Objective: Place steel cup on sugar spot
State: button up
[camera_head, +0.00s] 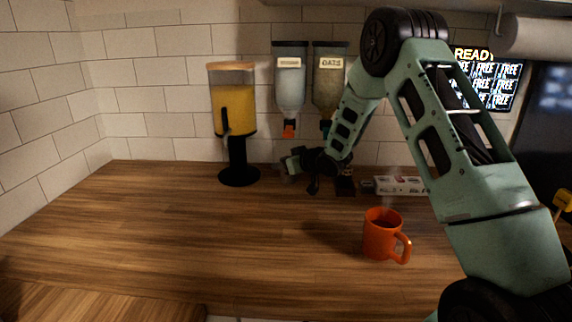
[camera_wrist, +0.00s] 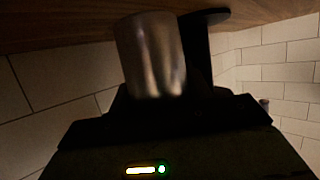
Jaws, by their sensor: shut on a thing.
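The steel cup (camera_wrist: 150,55) is held by my gripper (camera_wrist: 158,92) in the wrist view, close to the camera. In the head view the cup (camera_head: 293,162) is a small grey shape at the end of my gripper (camera_head: 304,161), low near the back wall. My gripper is shut on it. They are below the left wall dispenser (camera_head: 290,85), which has a pale filling, an orange spout and a label too small to read surely. I cannot tell whether the cup touches the counter. No marked sugar spot can be made out.
An orange mug (camera_head: 380,235) stands on the wooden counter (camera_head: 190,245). A juice dispenser (camera_head: 232,108) on a black stand is left of my gripper. A dispenser labelled OATS (camera_head: 330,90) hangs to the right. A white box (camera_head: 400,185) lies by the wall. The left counter is clear.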

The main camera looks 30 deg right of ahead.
jog(key=w+d+f, duration=0.1)
jog(key=w+f+p, duration=0.1)
jog(key=shift+w+d+f, duration=0.1)
jog(key=shift+w+d, duration=0.2)
jog(key=shift+d, duration=0.1)
jog(key=shift+w+d+f, duration=0.1)
jog(key=shift+f, duration=0.05)
jog(key=shift+f, duration=0.15)
jog(key=o, duration=1)
